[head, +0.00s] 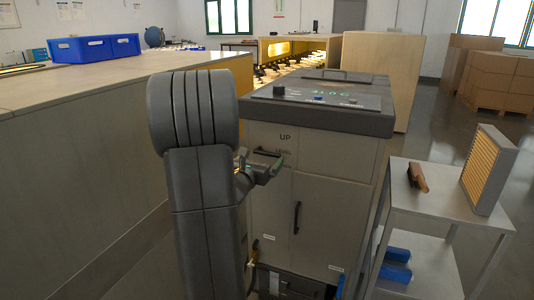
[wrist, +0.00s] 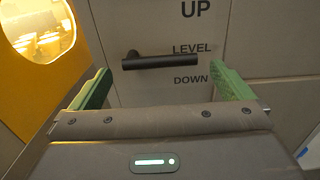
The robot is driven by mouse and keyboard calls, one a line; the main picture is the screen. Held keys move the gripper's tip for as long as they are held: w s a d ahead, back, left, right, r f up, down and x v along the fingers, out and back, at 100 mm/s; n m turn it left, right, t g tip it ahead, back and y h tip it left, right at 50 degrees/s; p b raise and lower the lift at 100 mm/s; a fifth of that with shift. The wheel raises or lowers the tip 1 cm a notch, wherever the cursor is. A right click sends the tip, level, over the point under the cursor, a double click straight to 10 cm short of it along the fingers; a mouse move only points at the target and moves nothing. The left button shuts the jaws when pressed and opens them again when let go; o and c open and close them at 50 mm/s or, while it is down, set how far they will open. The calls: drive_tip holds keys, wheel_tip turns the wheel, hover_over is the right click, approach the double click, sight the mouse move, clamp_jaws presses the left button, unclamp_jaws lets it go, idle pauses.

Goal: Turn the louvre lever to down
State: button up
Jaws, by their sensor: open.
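The louvre lever (wrist: 160,62) is a black bar on the pale cabinet front, lying nearly level with its pivot at the left end. Its free end points just below the LEVEL label (wrist: 192,48), above the DOWN label (wrist: 191,79); the UP label (wrist: 196,10) is higher. My gripper (wrist: 160,75) is open, its green-padded fingers on either side of the lever in the wrist view. The lever looks apart from both pads; the depth gap cannot be told. In the head view my gripper (head: 262,172) is close to the cabinet front, partly hidden by my arm.
The cabinet (head: 335,175) has a dark top with a control panel and a door handle below. A grey cart (head: 455,187) with a brush (head: 417,177) and a slatted filter (head: 488,170) stands at right. A long wooden counter (head: 70,110) runs along the left.

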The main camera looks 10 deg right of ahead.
sight(266, 155)
drive_tip(key=x, duration=0.5)
drive_tip(key=shift+w, duration=0.1)
drive_tip(key=c, duration=1.2)
drive_tip(key=shift+c, duration=0.2)
